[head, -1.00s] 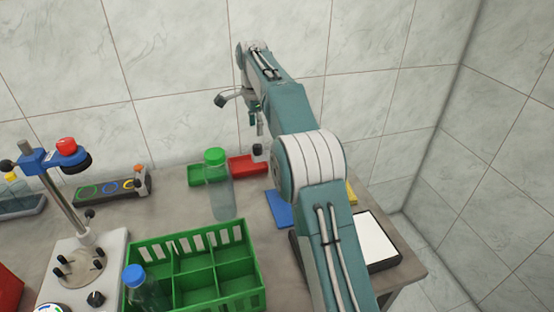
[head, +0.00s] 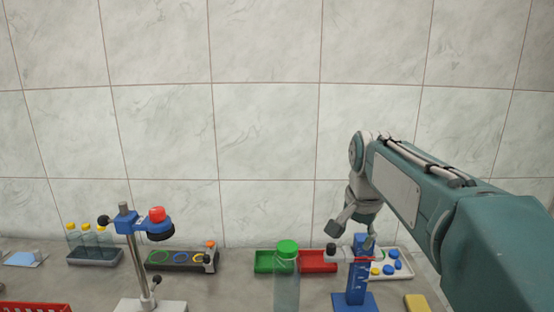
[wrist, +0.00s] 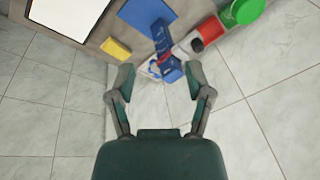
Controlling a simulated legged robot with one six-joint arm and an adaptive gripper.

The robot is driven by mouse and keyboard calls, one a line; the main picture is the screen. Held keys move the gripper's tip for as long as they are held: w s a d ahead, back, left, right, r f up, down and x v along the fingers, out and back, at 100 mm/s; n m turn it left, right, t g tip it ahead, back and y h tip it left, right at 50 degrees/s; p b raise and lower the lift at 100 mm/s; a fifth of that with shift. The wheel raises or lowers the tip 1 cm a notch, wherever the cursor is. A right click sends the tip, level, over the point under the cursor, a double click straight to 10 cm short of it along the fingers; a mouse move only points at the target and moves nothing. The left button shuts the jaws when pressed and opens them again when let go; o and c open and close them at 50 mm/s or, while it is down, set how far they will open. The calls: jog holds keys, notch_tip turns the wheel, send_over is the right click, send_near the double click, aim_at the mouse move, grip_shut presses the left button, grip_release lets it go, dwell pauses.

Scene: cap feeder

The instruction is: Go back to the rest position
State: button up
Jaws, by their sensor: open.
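My gripper (head: 353,232) hangs from my arm at the right of the head view, above the back of the bench. In the wrist view my gripper (wrist: 159,75) has its two fingers spread wide apart with nothing held between them. Beyond the fingers show a blue stand (wrist: 163,38) and a yellow block (wrist: 115,48). In the head view the blue stand (head: 356,285) is upright below and close to my gripper; I cannot tell the gap. A green-capped bottle (head: 287,280) stands to its left.
A green tray (head: 268,261), a red tray (head: 318,261) and a white tray (head: 404,270) with blue and yellow caps line the back. A clamp stand (head: 136,240) with a red knob rises at left. A tiled wall (head: 265,130) stands behind. The air left of my arm is clear.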

jog(key=s+f+n+t, duration=0.1)
jog(key=s+f+n, duration=0.3)
jog(key=s, duration=0.7)
jog(key=s+f+n+t, duration=0.1)
jog(key=s+f+n, duration=0.3)
jog(key=s, duration=0.7)
jog(key=shift+s+f+t, duration=0.4)
jog(key=shift+f, duration=0.2)
